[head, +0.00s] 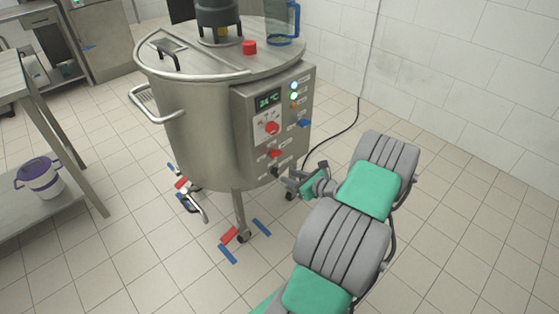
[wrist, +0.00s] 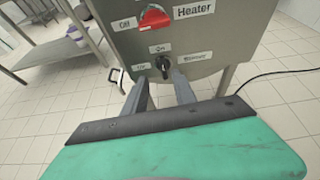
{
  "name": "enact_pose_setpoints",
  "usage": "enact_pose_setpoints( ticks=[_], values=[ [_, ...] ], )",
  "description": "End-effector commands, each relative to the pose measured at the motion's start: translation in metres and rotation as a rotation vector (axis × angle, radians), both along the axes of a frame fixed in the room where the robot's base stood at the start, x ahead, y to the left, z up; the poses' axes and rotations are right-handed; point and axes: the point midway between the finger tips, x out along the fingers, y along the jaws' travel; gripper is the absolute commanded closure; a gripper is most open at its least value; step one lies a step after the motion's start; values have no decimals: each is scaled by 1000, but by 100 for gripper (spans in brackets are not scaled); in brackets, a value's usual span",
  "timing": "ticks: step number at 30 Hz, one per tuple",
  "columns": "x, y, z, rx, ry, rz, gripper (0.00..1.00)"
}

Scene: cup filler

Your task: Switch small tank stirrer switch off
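The tank (head: 200,130) is a steel vessel on legs with a control box (head: 272,100) on its front right. In the wrist view a small black knob (wrist: 163,63) sits low on the panel, with a label reading On above it and small labels on both sides that are hard to read. Which label the knob points to I cannot tell. My gripper (wrist: 160,84) is open, its two dark fingers apart just below and in front of the knob, with nothing between them. In the head view my gripper (head: 298,170) is at the panel's lower edge.
A red heater switch (wrist: 154,18) is right above the black knob. The panel also has a red dial (head: 271,128), a blue knob (head: 304,124) and lit lamps (head: 294,90). A metal table (head: 60,190) stands left; the floor to the right is mostly clear.

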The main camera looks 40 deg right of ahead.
Motion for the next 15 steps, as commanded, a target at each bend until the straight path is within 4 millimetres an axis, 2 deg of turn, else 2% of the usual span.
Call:
enact_pose_setpoints(
  ticks=[2, 4, 12, 15],
  values=[
    [0, -7, -2, 36, -17, -35, 67],
    [8, -6, -8, 39, -18, -35, 67],
    [56, -4, -27, 35, -16, -30, 67],
    [65, -4, -30, 34, -15, -32, 67]
  ],
)
